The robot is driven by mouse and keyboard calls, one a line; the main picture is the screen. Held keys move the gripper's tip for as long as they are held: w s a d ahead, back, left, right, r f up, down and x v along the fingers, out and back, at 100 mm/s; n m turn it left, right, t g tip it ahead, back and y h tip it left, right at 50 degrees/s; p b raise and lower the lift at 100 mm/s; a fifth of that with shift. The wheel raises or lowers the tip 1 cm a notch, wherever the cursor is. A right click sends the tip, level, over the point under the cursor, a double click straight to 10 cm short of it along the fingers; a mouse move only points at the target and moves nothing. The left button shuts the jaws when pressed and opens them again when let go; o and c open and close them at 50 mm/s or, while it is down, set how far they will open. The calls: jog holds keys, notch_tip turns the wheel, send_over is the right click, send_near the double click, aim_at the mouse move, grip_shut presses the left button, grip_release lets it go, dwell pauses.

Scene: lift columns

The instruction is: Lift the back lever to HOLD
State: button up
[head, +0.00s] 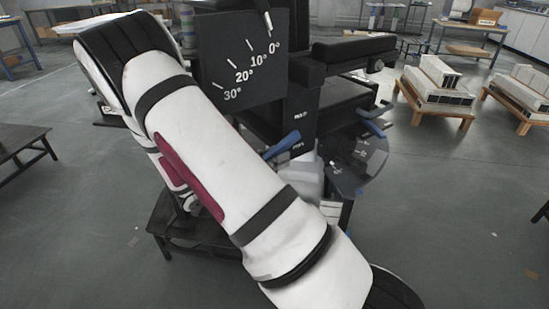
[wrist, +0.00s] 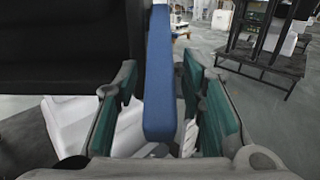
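A blue lever (head: 283,146) sticks out of a black column in the head view, beside small white labels too small to read surely. A second blue handle (head: 372,125) shows to its right, near a dark plate with white marks. In the wrist view a long blue bar (wrist: 158,75) stands upright between the fingers of my gripper (wrist: 160,68). I cannot tell which of the two levers it is. The green-padded fingers are apart, with a gap on each side of the bar. My gripper is not clearly visible in the head view, where my white arm crosses the middle.
A black panel (head: 243,62) with angle marks from 0° to 30° stands beside the column. A low dark table (head: 165,222) is below. White blocks on wooden pallets (head: 435,88) stand at the right. Grey floor (head: 470,200) is open at the lower right.

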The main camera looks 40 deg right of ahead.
grip_shut()
jog(key=shift+r+y+p, duration=0.5)
jog(key=shift+p, duration=0.7)
jog(key=y+p, duration=0.1)
jog(key=p, duration=0.1)
jog(key=r+y+p, duration=0.1)
jog(key=y+p, duration=0.1)
jog(key=p, duration=0.1)
jog(key=shift+a+r+p, duration=0.3)
jog(key=shift+a+p, duration=0.05)
jog(key=shift+a, duration=0.05)
grip_release()
jog(key=shift+w+a, duration=0.1)
